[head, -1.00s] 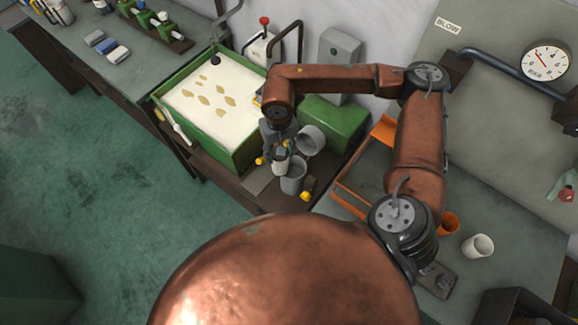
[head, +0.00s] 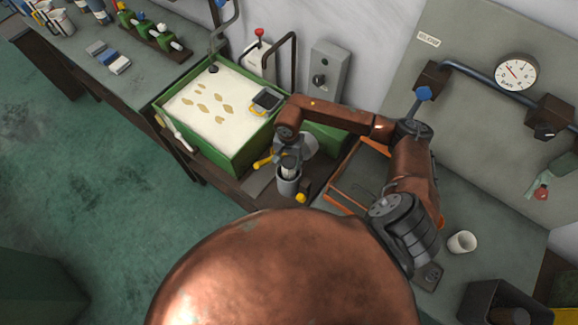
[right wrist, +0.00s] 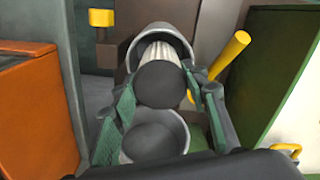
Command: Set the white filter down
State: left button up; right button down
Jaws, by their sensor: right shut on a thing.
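My right gripper (head: 288,160) is shut on a white pleated filter with a dark round end cap. The filter (right wrist: 162,58) shows between the two green-padded fingers (right wrist: 168,88) in the right wrist view. Its far end is inside the mouth of a grey cylindrical cup (head: 287,186), whose rim (right wrist: 160,30) shows around it. I cannot tell whether it touches the bottom. A second grey cup (head: 309,145) lies tilted just behind, open mouth showing; it also seems to show below the filter in the wrist view (right wrist: 150,154). My left gripper is out of view.
A green-walled tank (head: 232,160) with pale contents stands left of the gripper. Yellow handles (head: 263,162) sit close by the cup. An orange-edged tray (head: 340,203) lies to the right, with a white hollow cylinder (head: 462,243) beyond my right arm. A gauge panel (head: 455,110) stands behind.

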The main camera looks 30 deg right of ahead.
notch_tip(320, 180, down, 3)
jog(key=shift+f+p, duration=0.1)
jog(key=shift+p, duration=0.25)
jog(key=shift+f, duration=0.15)
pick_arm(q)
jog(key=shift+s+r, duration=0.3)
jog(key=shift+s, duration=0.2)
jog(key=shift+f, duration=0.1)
pick_arm(e)
jog(key=shift+f+b, duration=0.2)
jog(key=shift+b, duration=0.1)
jog(key=c, duration=1.1)
grip_release()
jog(key=shift+c, duration=0.2)
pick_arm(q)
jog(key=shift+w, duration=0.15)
pick_arm(e)
jog(key=shift+r, duration=0.15)
